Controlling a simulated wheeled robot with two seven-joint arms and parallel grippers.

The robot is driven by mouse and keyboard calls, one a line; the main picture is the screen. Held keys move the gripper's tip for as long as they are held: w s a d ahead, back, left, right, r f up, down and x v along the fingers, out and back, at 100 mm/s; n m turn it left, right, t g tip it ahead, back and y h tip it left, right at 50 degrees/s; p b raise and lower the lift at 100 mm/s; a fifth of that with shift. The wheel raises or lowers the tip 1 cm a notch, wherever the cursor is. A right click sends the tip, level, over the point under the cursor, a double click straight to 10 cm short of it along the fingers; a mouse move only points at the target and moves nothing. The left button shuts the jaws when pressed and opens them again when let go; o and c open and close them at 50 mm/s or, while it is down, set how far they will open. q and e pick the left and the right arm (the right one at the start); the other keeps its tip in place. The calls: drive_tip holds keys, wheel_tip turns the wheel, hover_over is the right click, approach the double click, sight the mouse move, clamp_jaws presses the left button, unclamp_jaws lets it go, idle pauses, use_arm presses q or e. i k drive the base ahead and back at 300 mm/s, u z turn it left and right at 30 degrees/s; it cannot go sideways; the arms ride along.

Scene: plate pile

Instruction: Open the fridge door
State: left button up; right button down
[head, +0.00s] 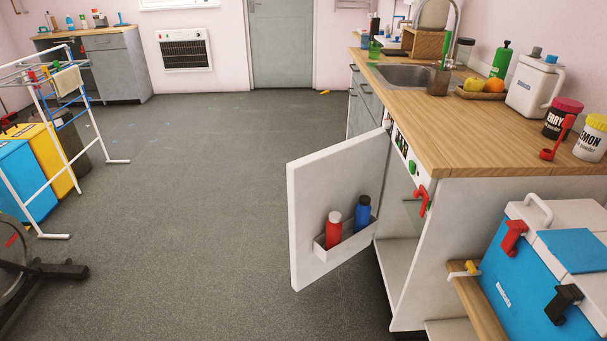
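The white fridge door (308,232) stands wide open in the head view, swung out to the left from under the wooden counter. Its inner face shows, with a door shelf (352,240) holding a red bottle with a white cap (333,232) and a blue bottle (362,214). Part of the pale fridge interior (396,262) shows to the right of the door. The outer face of the door and any handle on it are hidden. Neither of my grippers is in view.
The counter (450,125) runs along the right, with a sink (404,76) and jars. A blue and white cool box (530,275) stands at the front right. A white drying rack (62,130) and bins stand left. The grey floor (200,200) between is mostly clear.

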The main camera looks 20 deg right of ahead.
sight(320, 183)
drive_tip(key=z, duration=0.1)
drive_tip(key=i, duration=1.6)
drive_tip(key=z, duration=0.6)
